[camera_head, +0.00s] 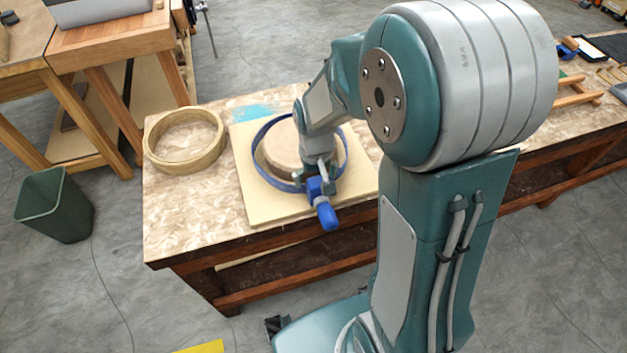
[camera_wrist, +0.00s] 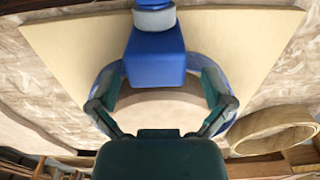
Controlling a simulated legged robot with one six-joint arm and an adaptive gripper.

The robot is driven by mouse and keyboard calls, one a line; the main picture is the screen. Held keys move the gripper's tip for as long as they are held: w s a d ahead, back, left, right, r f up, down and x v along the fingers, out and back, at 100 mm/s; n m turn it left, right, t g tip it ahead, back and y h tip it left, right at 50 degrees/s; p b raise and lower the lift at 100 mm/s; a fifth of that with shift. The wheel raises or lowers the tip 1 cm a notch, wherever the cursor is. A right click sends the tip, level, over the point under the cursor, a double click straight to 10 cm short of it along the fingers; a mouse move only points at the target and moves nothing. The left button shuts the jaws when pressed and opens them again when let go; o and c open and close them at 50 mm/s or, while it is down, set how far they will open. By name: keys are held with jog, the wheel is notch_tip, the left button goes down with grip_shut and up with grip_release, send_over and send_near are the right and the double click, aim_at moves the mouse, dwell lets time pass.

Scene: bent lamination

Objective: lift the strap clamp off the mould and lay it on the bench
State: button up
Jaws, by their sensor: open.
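The strap clamp is a blue band (camera_head: 259,150) with a blue block and handle (camera_head: 326,213). The band rings the round, pale wooden mould (camera_head: 283,145), which sits on a square board (camera_head: 250,196); a gap shows between band and mould in the head view. My gripper (camera_head: 317,180) is over the front of the ring, by the clamp block. In the wrist view my gripper (camera_wrist: 160,86) has its fingers spread wide, on either side of the blue block (camera_wrist: 155,64). I cannot tell whether the fingers touch it. My arm hides part of the ring's right side.
A wooden hoop (camera_head: 187,141) lies on the bench (camera_head: 170,225) left of the board. Bare bench top shows in front of the hoop. A green bin (camera_head: 55,205) stands on the floor at left. Tools and wooden pieces (camera_head: 578,92) lie on the bench's far right.

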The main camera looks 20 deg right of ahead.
notch_tip(320, 180, down, 3)
jog(key=shift+d+f, duration=0.1)
jog(key=c, duration=1)
